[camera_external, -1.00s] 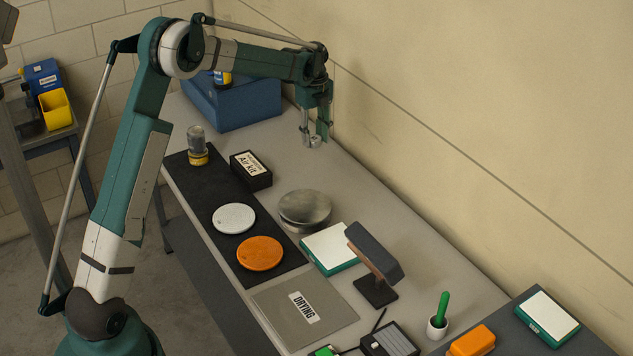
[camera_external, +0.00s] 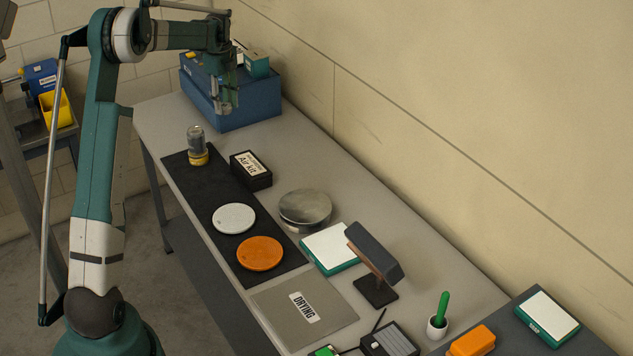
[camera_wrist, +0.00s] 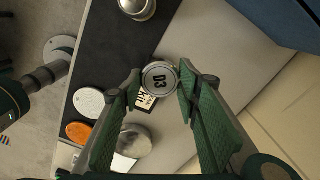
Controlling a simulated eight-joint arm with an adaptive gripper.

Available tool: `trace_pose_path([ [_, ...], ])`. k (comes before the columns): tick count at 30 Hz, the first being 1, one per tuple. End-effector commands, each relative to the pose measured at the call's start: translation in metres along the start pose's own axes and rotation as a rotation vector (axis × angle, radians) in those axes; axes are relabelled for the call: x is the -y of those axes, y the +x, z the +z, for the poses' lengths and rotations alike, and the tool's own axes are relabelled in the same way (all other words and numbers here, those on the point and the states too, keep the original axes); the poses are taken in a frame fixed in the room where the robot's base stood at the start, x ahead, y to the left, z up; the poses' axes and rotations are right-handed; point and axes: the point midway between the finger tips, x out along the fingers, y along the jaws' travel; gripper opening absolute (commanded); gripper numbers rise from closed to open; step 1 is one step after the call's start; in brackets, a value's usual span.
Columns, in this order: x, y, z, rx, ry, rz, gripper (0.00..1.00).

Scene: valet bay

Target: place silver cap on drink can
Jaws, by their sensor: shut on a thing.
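My gripper (camera_external: 224,107) is raised in front of the blue box, beyond the can. In the wrist view, its green fingers are shut on a round silver-rimmed piece marked D3 (camera_wrist: 160,80), which looks like the silver cap; only its face and rim show. The grey can-like cylinder with a yellow lower band (camera_external: 197,146), likely the drink can, stands upright on the black mat (camera_external: 181,172). A round metal top, probably the same can (camera_wrist: 137,6), shows at the top edge of the wrist view. The held piece is apart from it.
A blue box (camera_external: 250,105) stands at the bench's far end, with small items on top. The black Air kit box (camera_external: 251,171), white disc (camera_external: 234,218), orange disc (camera_external: 260,253) and silver round pot (camera_external: 305,208) lie nearer. The wall runs along the right.

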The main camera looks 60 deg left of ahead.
Motion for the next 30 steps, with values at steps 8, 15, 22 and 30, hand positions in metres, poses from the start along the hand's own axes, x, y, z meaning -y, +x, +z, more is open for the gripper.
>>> trace_pose_path([
  [8, -0.033, -0.016, 0.077, 0.0, -0.096, 0.0, 0.21],
  [15, -0.047, -0.022, 0.107, 0.0, -0.134, 0.0, 0.21],
  [22, -0.05, -0.023, 0.112, 0.0, -0.139, 0.0, 0.21],
  [30, -0.049, -0.021, 0.112, 0.0, -0.139, 0.0, 0.21],
])
